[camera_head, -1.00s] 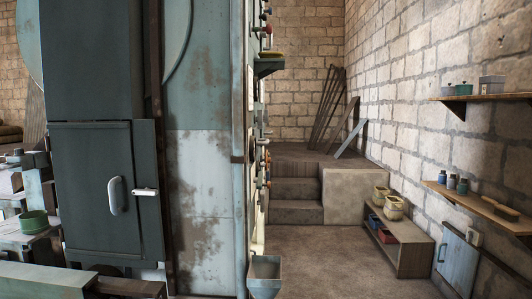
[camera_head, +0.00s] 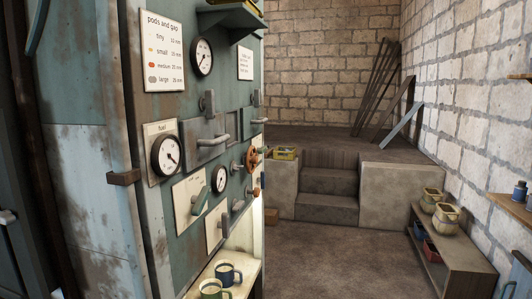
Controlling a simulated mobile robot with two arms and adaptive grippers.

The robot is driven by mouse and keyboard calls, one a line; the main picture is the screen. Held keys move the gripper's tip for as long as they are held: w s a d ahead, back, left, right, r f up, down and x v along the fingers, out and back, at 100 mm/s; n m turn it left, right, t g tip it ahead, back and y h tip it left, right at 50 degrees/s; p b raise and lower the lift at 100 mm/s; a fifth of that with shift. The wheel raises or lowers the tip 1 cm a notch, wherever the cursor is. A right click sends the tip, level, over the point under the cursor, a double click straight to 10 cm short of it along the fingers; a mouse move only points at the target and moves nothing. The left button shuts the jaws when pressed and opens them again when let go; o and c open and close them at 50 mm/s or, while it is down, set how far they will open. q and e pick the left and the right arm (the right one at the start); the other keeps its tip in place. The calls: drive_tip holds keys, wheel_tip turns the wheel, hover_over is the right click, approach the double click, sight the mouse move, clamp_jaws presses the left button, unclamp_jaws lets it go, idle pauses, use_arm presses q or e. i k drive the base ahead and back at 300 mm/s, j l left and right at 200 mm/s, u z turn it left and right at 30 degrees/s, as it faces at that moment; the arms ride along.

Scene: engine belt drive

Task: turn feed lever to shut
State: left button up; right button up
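A teal machine panel (camera_head: 150,120) stands on the left with its control face turned toward me at a slant. One lever (camera_head: 200,202) sits on a cream plate low on the panel. Another lever (camera_head: 224,220) sits just right of it, and a grey lever (camera_head: 208,103) is higher up. I cannot read a label that tells which is the feed lever, or whether it is shut. Neither of my grippers is in view.
The panel also carries a fuel gauge (camera_head: 166,155), a drawer handle (camera_head: 215,141), an orange handwheel (camera_head: 251,159) and a "pods and gap" sign (camera_head: 163,50). Mugs (camera_head: 228,274) stand in a lit recess below. Floor (camera_head: 330,260) is open to the right, before steps (camera_head: 330,195) and a low shelf (camera_head: 455,255).

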sight(260, 151)
drive_tip(key=i+l+u, duration=0.1)
drive_tip(key=i+l, duration=1)
